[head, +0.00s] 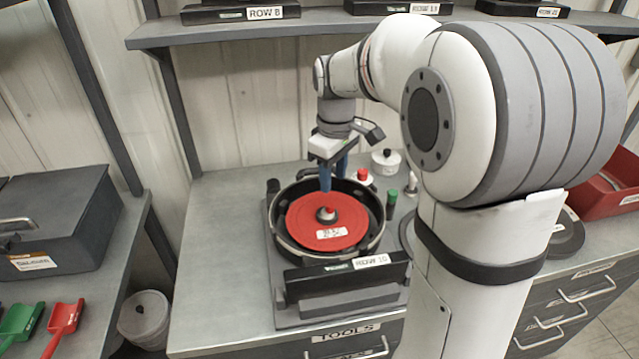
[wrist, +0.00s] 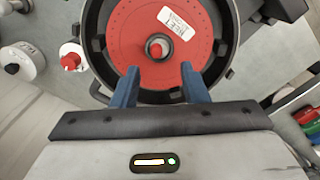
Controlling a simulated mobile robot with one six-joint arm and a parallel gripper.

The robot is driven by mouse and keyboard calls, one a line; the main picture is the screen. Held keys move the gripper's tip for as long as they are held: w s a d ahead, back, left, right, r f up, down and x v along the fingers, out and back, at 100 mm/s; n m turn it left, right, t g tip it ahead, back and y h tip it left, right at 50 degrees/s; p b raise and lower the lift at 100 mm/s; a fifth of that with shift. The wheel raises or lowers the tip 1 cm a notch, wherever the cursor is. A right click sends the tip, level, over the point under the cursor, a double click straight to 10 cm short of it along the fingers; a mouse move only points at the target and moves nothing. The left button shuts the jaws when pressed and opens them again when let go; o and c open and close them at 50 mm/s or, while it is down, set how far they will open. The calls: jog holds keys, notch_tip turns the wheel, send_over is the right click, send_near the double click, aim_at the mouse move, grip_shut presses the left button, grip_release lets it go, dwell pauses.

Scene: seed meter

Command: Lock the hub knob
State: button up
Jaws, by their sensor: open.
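The hub knob (head: 326,214) is a small red-topped knob in a dark collar at the middle of a red disc (head: 345,215). The disc carries a white label and lies in a round dark housing (head: 281,232). In the wrist view the knob (wrist: 156,50) is ahead of the fingertips, with the disc (wrist: 125,35) around it. My gripper (head: 333,178) is above the back part of the housing, pointing down. Its blue fingers (wrist: 160,80) are apart, with nothing between them. The knob is clear of both fingers.
A dark block labelled ROW 10 (head: 345,277) stands at the front of the housing. A red-topped white knob (head: 363,176), a white canister (head: 386,160) and a green-capped vial (head: 392,203) stand behind and right. A red bin (head: 605,200) is farther right. Bare bench lies left.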

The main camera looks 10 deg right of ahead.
aim_at(330, 205)
jog(key=shift+w+f+n, duration=0.3)
jog(key=shift+w+f, duration=0.3)
jog(key=shift+w, duration=0.15)
notch_tip(330, 205, down, 8)
jog(key=shift+r, duration=0.25)
jog(key=shift+c, duration=0.2)
